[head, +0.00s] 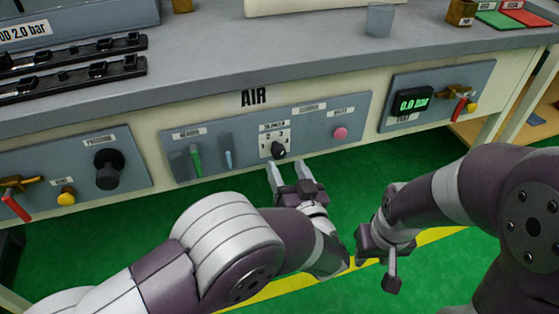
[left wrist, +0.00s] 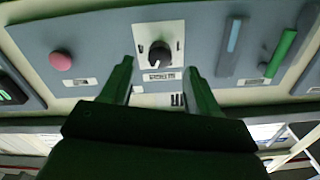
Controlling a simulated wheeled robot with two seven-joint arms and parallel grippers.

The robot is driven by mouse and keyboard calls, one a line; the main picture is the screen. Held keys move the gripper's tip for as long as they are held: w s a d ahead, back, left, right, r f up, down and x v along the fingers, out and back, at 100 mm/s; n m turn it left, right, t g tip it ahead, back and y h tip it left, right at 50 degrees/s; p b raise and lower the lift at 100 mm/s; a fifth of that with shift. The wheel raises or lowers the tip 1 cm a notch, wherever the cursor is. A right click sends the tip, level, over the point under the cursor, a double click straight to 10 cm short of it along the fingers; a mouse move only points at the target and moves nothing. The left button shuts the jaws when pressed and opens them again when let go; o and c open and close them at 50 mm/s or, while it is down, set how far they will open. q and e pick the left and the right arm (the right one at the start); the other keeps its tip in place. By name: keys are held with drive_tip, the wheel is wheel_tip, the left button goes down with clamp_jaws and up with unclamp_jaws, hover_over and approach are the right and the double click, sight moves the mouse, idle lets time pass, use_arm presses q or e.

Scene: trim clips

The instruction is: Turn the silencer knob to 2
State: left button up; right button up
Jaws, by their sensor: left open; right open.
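The silencer knob (head: 278,149) is a small black knob on a white plate in the middle of the AIR panel (head: 348,110). The plate carries small numbers, with a 2 at its upper left. In the left wrist view the knob (left wrist: 159,55) shows beyond my fingertips. My left gripper (head: 291,168) is open, just in front of and below the knob. In the left wrist view the fingers (left wrist: 160,66) lie either side of the knob plate, apart from the knob. My right gripper (head: 388,262) hangs lower right, away from the panel, with nothing visible in it.
Beside the knob are a green lever (head: 195,161), a blue lever (head: 228,158) and a pink button (head: 340,133). A black pressure knob (head: 108,168) is on the left panel. A gauge reading 0.0 bar (head: 413,103) is at right. The green floor (head: 440,275) in front is clear.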

sight(280, 156)
use_arm(q)
drive_tip(key=b+x, duration=0.1)
drive_tip(key=x, duration=0.4)
drive_tip(key=shift+f, duration=0.1)
drive_tip(key=shift+w+a, duration=0.15)
drive_tip(key=shift+w, duration=0.25)
drive_tip(key=c, duration=1)
drive_tip(key=shift+c, duration=0.2)
use_arm(e)
wheel_tip(280, 156, down, 2)
drive_tip(key=shift+f, duration=0.15)
